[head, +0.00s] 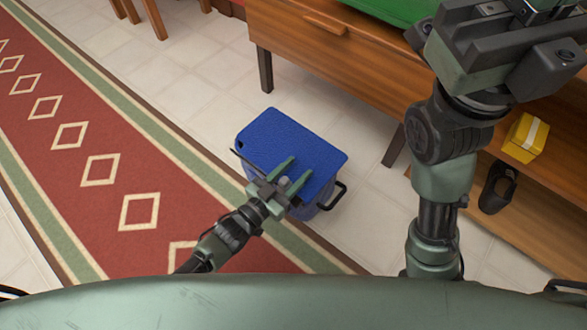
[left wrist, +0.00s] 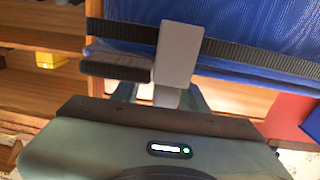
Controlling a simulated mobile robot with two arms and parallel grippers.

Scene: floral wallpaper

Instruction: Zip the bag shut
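A blue bag (head: 290,150) with a flat blue top stands on the floor at the rug's edge. It has a black handle (head: 333,196) on its right side. In the left wrist view its blue fabric (left wrist: 275,25) and a black band (left wrist: 240,52) along it are close in front. A light grey tab (left wrist: 176,55) hangs over the band. My left gripper (head: 292,173) is at the bag's near side, its two green fingers apart, with the grey tab between or just beyond them. My right gripper (head: 500,45) is raised at the upper right, away from the bag; its fingertips are unclear.
A wooden bench (head: 345,55) with a lower shelf stands right of the bag. A yellow box (head: 525,138) and a dark shoe (head: 497,187) are on the shelf. A red patterned rug (head: 95,130) lies left; tiled floor is clear behind the bag.

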